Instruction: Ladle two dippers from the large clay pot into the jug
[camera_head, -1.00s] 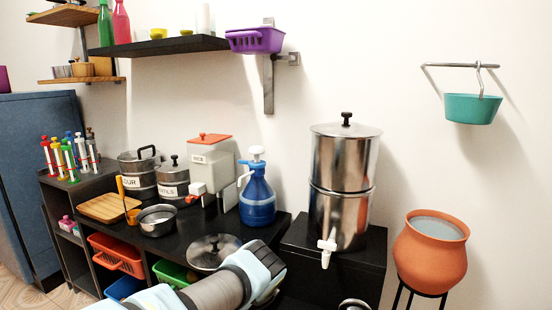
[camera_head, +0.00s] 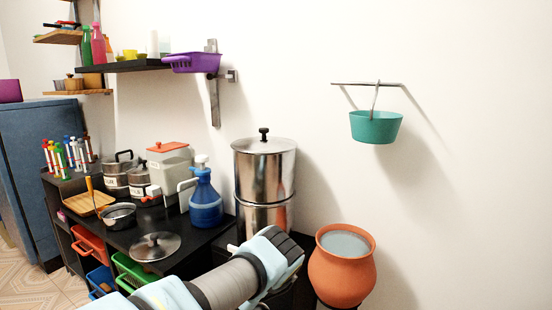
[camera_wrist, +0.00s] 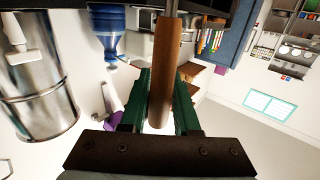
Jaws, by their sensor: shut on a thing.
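The large clay pot (camera_head: 342,278) is orange, stands at the lower right in the head view, and is open, with a pale grey surface inside its rim. My gripper (camera_wrist: 160,88) is shut on a brown wooden-looking handle (camera_wrist: 163,70). The far end of this handle is cut off by the wrist picture. In the head view my arm hides the gripper and what it holds, left of the clay pot.
A tall steel urn (camera_head: 264,185) stands between jug and clay pot. A teal bucket (camera_head: 376,127) hangs from a wall rail above the pot. A loose lid (camera_head: 155,246) and a small pan (camera_head: 119,216) lie on the counter. The wall right of the pot is clear.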

